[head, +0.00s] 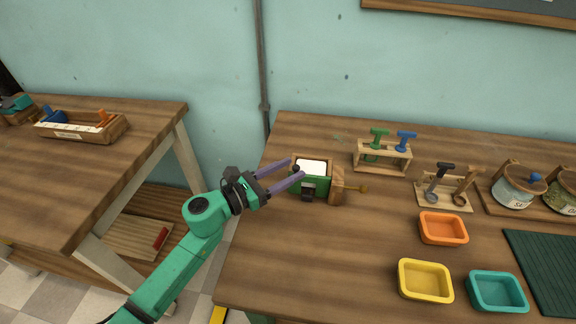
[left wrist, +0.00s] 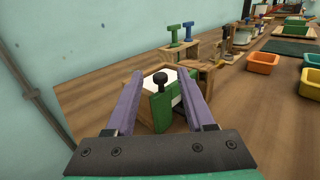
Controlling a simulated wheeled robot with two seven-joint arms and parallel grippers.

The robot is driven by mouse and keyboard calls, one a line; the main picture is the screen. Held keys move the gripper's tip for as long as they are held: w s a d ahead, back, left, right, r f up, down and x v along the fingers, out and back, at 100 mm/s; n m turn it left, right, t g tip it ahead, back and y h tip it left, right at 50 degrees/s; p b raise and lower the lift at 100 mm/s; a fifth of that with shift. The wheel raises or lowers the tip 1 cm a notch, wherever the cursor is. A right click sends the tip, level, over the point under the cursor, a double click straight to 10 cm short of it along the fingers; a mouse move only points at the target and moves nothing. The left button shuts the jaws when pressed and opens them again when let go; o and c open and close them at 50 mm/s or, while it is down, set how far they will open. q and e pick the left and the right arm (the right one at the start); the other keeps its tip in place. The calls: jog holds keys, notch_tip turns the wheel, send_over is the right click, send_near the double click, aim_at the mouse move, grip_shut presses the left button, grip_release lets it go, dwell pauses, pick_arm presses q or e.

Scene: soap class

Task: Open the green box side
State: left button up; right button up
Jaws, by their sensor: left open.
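The wooden box (head: 335,196) stands near the left end of the right-hand table, with a green side panel (head: 318,186) facing front and a white block (head: 312,167) inside. In the left wrist view, the green panel (left wrist: 160,114) and the black knob (left wrist: 161,77) appear between the open fingers. I cannot tell whether they touch. My right gripper is not in view.
A wooden rack with green and blue handled tools (head: 384,157) stands behind the box. Orange (head: 443,229), yellow (head: 426,281) and teal (head: 497,292) trays lie to the right. A gap separates this table from the left table (head: 60,185).

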pick_arm(q)
jog(key=shift+d, duration=0.1)
grip_shut()
dwell(1.4)
